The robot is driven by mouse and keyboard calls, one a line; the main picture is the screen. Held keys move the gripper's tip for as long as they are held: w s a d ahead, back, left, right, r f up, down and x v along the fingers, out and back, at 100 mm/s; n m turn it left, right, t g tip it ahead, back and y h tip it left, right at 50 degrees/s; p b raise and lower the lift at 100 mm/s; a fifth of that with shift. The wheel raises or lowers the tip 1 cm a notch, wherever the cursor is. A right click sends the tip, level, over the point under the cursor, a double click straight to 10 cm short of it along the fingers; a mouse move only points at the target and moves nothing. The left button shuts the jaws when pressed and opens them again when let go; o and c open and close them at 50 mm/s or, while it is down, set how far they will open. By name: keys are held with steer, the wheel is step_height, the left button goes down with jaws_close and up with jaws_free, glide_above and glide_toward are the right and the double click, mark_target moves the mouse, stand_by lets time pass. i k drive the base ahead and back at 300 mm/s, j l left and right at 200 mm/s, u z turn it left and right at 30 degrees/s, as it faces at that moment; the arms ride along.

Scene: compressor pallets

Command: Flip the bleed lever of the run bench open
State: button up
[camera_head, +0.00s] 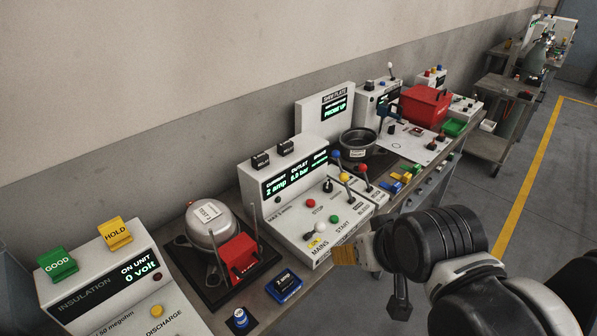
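The run bench (287,205) is a white console on the long table, with a green-lit display reading 2 amp and a bar value. Its sloped front has a red stop button (311,203), a green start button (334,219) and a mains switch. Thin levers with ball knobs, one red (363,168), rise at its right side. A partly covered label below them seems to begin "BLE". I cannot tell the bleed lever's exact position.
Beyond stand a dark pot (358,142), colored blocks (398,180) and a red toolbox (424,106). The wall runs behind; floor is free at right.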

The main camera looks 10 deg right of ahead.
mark_target(343, 177)
steer(key=i+l, duration=0.15)
steer(key=i, duration=0.3)
steer(key=i+l, duration=0.15)
steer(key=i, duration=0.35)
steer(key=l+z, duration=0.05)
